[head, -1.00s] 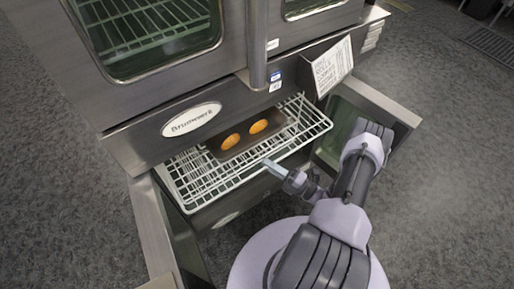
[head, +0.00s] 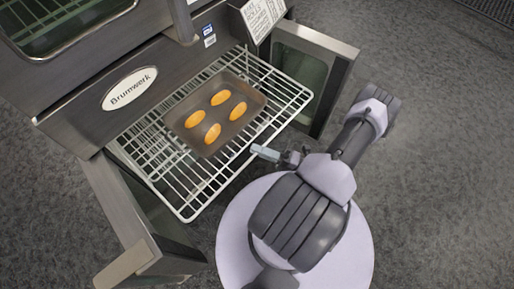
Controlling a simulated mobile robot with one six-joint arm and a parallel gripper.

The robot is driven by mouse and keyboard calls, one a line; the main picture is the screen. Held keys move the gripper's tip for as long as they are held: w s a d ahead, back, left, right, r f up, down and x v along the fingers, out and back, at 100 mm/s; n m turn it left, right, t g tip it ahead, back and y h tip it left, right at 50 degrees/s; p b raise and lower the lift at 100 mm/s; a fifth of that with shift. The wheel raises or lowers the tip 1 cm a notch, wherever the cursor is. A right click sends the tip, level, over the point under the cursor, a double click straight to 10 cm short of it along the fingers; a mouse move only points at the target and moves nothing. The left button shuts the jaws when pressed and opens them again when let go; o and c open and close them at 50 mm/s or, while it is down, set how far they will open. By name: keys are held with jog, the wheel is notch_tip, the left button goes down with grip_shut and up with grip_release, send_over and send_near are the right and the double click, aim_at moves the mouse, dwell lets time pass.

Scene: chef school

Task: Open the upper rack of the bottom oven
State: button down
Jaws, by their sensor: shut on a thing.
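The bottom oven (head: 65,114) stands with both its left door (head: 132,205) and right door (head: 318,62) swung open. Its upper rack (head: 187,216), a white wire shelf, sticks well out of the oven between the doors. A brown baking tray (head: 172,106) with several orange oval pieces (head: 212,132) lies on the rack. My gripper (head: 260,151) is at the middle of the rack's front edge, shut on its front wire. The fingertips are small in the picture. The back of the rack is hidden inside the oven.
The upper oven (head: 62,25) sits above, with a glass window. Bare grey floor (head: 440,170) is free to the right and in front.

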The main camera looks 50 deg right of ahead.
jog(key=c, duration=1.5)
grip_release()
jog(key=shift+s, duration=0.1)
jog(key=v, duration=1.7)
jog(key=shift+s+d+p, duration=0.1)
jog(key=shift+d+p, duration=0.05)
jog(key=shift+p, duration=0.15)
